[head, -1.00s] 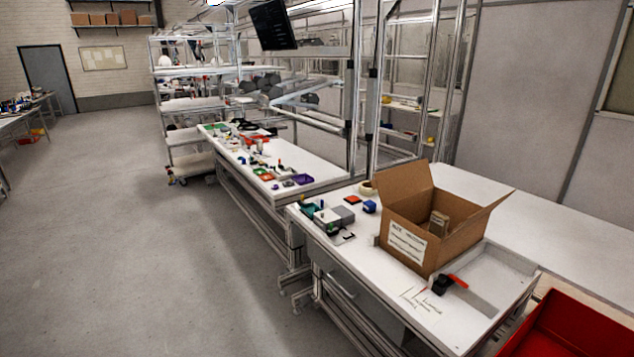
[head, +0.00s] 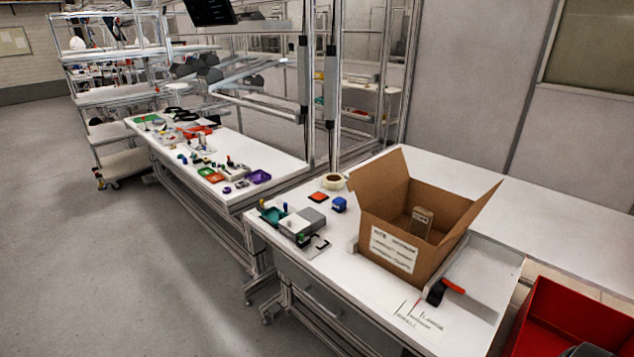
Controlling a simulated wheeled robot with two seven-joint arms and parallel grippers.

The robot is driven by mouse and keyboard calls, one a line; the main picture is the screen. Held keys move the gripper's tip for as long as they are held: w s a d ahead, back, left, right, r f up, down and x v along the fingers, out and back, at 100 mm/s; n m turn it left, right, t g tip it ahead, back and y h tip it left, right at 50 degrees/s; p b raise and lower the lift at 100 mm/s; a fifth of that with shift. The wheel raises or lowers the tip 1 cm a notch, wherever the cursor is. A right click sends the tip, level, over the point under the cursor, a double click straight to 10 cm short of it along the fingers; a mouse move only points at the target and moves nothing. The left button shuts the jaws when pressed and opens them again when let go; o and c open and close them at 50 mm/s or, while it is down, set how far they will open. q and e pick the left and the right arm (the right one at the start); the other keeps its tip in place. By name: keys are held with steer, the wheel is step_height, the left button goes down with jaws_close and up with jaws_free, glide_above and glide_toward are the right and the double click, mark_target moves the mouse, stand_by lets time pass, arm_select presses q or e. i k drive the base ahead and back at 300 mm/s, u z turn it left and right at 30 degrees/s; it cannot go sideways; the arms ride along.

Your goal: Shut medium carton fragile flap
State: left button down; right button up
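A brown cardboard carton (head: 384,258) stands on the white workbench at the right. A white label with print is on its front side; the print is too small to read. At least two of its flaps stand up and outward, one at the back left (head: 378,181) and one at the right (head: 470,215), so the top is open. A small brown box (head: 421,222) stands inside it. I cannot tell which flap is the fragile one. Neither of my grippers is in view.
A tape dispenser with a red handle (head: 438,292) lies right of the carton, by a grey tray (head: 490,262). A red bin (head: 575,322) stands at the lower right. A tape roll (head: 334,182) and small parts lie left of the carton. Floor at left is clear.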

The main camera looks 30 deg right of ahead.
mark_target(371, 180)
steer(key=z, duration=0.35)
steer(key=i, duration=0.7)
steer(key=z, duration=1.05)
steer(key=i, duration=0.35)
steer(key=z, duration=0.35)
